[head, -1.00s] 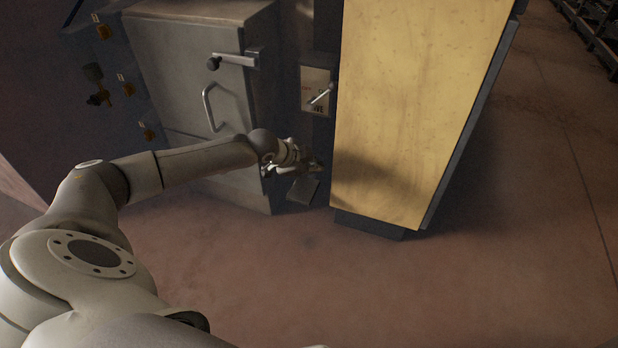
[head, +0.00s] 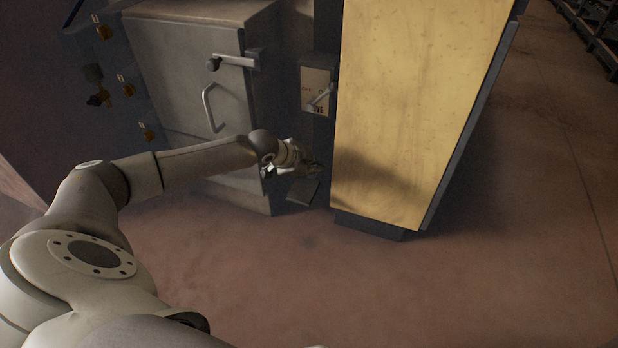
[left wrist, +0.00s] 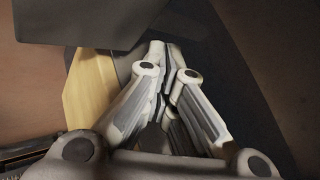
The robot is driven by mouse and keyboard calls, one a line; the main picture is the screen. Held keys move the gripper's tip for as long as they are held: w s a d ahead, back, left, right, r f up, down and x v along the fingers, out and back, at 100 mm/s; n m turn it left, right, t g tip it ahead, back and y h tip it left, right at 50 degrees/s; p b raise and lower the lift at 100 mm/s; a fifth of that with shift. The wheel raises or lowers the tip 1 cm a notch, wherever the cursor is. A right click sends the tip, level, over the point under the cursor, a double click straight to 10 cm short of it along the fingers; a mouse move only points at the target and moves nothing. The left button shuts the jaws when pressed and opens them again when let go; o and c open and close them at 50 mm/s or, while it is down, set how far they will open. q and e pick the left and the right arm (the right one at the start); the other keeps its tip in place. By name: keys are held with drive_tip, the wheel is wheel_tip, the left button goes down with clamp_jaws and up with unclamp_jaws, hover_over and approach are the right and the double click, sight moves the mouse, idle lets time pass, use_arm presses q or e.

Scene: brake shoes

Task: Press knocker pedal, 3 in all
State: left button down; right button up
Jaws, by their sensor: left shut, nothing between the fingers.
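The knocker pedal looks to be the small dark plate (head: 302,192) low in the gap between the grey cabinet and the yellow panel in the head view. My left gripper (head: 314,170) is just above it, partly in shadow. In the left wrist view its fingers (left wrist: 168,68) are together with nothing between them. A dark flat plate (left wrist: 85,22) lies close to the fingertips there; I cannot tell whether it is the pedal or whether they touch. My right gripper is not in view.
The grey cabinet (head: 185,75) with handles stands to the left of the gripper. The yellow panel (head: 410,110) stands close on its right. A small lever plate (head: 316,88) is above it. The reddish floor (head: 300,280) in front is clear.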

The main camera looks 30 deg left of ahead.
use_arm(q)
drive_tip(key=shift+f+p, duration=0.3)
drive_tip(key=shift+p, duration=0.1)
drive_tip(key=shift+f, duration=0.15)
